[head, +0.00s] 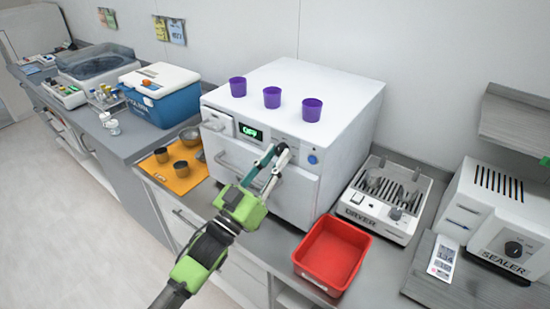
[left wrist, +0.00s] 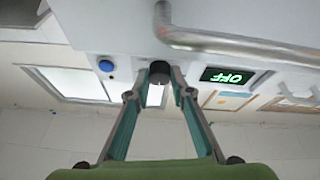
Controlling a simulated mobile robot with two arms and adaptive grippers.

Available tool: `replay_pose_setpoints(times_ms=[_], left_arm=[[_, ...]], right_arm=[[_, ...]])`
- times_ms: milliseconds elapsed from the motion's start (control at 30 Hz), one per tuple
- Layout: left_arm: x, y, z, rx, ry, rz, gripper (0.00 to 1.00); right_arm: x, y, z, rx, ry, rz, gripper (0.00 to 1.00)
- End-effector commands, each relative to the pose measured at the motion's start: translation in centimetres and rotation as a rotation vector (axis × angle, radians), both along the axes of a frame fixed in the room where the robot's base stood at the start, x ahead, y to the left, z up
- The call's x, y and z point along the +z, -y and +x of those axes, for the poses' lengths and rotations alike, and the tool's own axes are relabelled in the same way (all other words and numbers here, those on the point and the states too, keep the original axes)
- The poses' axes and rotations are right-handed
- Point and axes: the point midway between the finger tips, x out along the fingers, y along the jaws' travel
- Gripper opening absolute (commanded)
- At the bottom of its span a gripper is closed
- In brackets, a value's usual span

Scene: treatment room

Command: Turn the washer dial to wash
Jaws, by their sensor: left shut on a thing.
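The washer (head: 290,110) is a white box on the counter with a front door and a handle. Its small display (head: 250,132) glows green and reads OFF; the display also shows upside down in the left wrist view (left wrist: 228,76). The black dial (head: 282,148) sits on the front panel between the display and a blue button (head: 313,159). My left gripper (head: 275,156) is at the dial, its fingers closed on it; the left wrist view shows the dial (left wrist: 159,70) between the fingertips. The dial's pointer mark is hidden or too small to tell. My right gripper is not in view.
Three purple cups (head: 272,97) stand on top of the washer. A red bin (head: 332,254) and a dryer rack (head: 380,200) stand to the right, with a sealer (head: 500,220) beyond. An orange mat (head: 178,180) with dark cups and a blue cooler (head: 160,95) are to the left.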

Motion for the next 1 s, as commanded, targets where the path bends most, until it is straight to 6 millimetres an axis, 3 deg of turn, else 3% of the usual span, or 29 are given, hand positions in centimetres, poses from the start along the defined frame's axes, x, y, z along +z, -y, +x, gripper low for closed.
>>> replay_pose_setpoints(times_ms=[367, 1000], left_arm=[[-0.1, -0.2, 0.1, 0.000, 0.079, 0.109, 0.00], [0.4, -0.5, 0.4, -0.001, 0.419, 0.577, 0.00]], right_arm=[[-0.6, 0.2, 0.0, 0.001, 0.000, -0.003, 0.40], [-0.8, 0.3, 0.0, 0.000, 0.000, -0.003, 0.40]])
